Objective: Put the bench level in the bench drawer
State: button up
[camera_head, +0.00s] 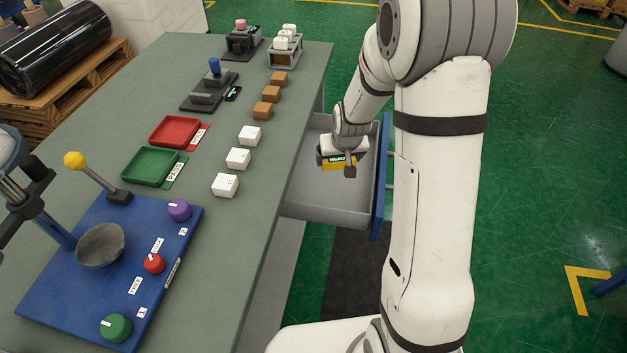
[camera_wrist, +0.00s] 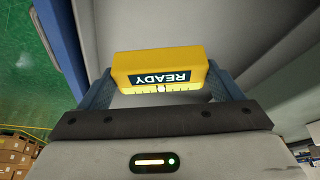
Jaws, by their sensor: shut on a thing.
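The bench level is a yellow block with a dark label reading READY and a scale with a pale mark (camera_wrist: 160,68). In the wrist view it sits between the two fingers of my gripper (camera_wrist: 160,85), which is shut on it. In the head view my gripper (camera_head: 340,165) is over the open bench drawer, and a little yellow of the level shows below it. The bench drawer (camera_head: 312,195) is a grey box with a blue front, pulled out from the bench's right side. I cannot tell whether the level touches the drawer floor.
The grey-green bench (camera_head: 205,130) carries a red tray (camera_head: 175,131), a green tray (camera_head: 150,166), white blocks (camera_head: 238,158), brown blocks (camera_head: 271,94) and a blue control board (camera_head: 110,265). The drawer's blue front (camera_head: 381,180) stands close beside my gripper. The drawer floor around it looks clear.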

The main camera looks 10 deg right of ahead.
jog(key=b+x, duration=0.3)
jog(key=b, duration=0.2)
jog(key=shift+w+r, duration=0.15)
jog(key=shift+w, duration=0.05)
jog(key=b, duration=0.3)
jog(key=shift+w+a, duration=0.1)
jog(key=shift+w, duration=0.2)
jog(key=shift+b, duration=0.4)
notch_tip(320, 180, down, 10)
jog(key=shift+b, duration=0.85)
jog(key=shift+f, duration=0.2)
jog(key=o, duration=0.9)
